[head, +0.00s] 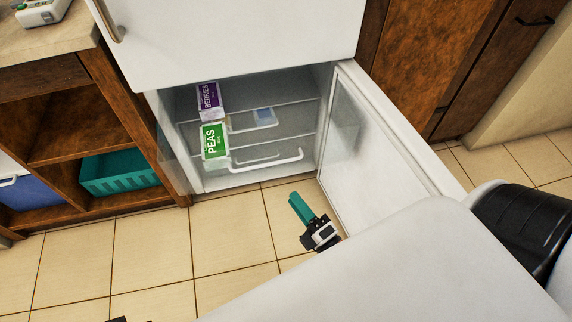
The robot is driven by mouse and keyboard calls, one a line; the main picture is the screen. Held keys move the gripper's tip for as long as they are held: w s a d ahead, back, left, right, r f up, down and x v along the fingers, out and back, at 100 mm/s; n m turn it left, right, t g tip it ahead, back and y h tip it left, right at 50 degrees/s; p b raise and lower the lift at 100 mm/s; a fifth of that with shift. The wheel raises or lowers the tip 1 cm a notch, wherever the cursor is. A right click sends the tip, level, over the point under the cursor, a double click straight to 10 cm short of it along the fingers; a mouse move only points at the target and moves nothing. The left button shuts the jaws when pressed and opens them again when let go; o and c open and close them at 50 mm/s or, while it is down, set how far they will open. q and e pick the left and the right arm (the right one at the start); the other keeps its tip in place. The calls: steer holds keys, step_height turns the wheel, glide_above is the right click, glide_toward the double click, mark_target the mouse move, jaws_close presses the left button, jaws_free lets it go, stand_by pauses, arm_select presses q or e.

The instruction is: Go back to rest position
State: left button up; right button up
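My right gripper (301,208), with teal fingers on a black and white body, is over the tiled floor in front of the open lower compartment of the white fridge (240,40). It is just left of the open compartment door (385,150) and appears apart from it. Its fingers overlap in this view, so their opening cannot be judged. Nothing is seen held in it. My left gripper's fingers are not seen; only a small dark piece shows at the bottom edge, too little to identify.
A wooden shelf unit at left holds a teal crate (118,186) and a blue bin (32,194). The tiled floor (150,245) at front left is clear.

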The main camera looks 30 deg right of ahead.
steer(key=shift+v, duration=0.85)
